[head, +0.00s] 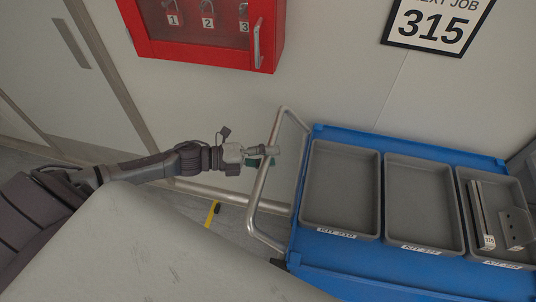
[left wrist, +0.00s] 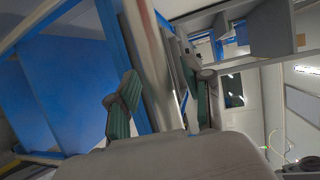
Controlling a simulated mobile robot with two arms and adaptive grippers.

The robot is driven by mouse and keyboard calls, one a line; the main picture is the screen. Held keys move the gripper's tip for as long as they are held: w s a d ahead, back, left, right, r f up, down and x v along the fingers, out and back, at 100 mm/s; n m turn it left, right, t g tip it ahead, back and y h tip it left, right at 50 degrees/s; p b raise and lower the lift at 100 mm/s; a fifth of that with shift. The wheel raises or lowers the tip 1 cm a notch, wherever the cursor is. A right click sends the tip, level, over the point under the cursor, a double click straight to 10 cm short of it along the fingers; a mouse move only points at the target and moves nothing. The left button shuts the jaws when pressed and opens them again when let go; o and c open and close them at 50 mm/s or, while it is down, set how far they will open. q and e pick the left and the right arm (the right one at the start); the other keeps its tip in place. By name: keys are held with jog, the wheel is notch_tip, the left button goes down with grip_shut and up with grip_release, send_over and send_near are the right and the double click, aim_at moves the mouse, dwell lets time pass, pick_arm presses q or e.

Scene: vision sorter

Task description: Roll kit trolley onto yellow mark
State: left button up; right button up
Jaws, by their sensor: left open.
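The blue kit trolley (head: 306,245) stands at the right in the head view, with a bent metal push handle (head: 256,205) at its left end. My left gripper (head: 268,154) is at the upper part of this handle. In the left wrist view the handle tube (left wrist: 152,65) runs between the green-padded fingers of the open gripper (left wrist: 163,102); I cannot tell whether a finger touches it. A piece of the yellow mark (head: 212,213) shows on the floor left of the handle; the rest is hidden. My right gripper is out of view.
Three grey trays sit on the trolley; the right tray (head: 462,212) holds metal parts. A red cabinet (head: 277,45) with numbered padlocks and a "315" sign (head: 438,27) hang on the wall behind. A pale surface (head: 150,250) fills the lower foreground.

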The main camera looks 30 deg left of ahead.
pick_arm(q)
grip_shut()
jog(key=shift+a, duration=0.15)
dwell(0.4)
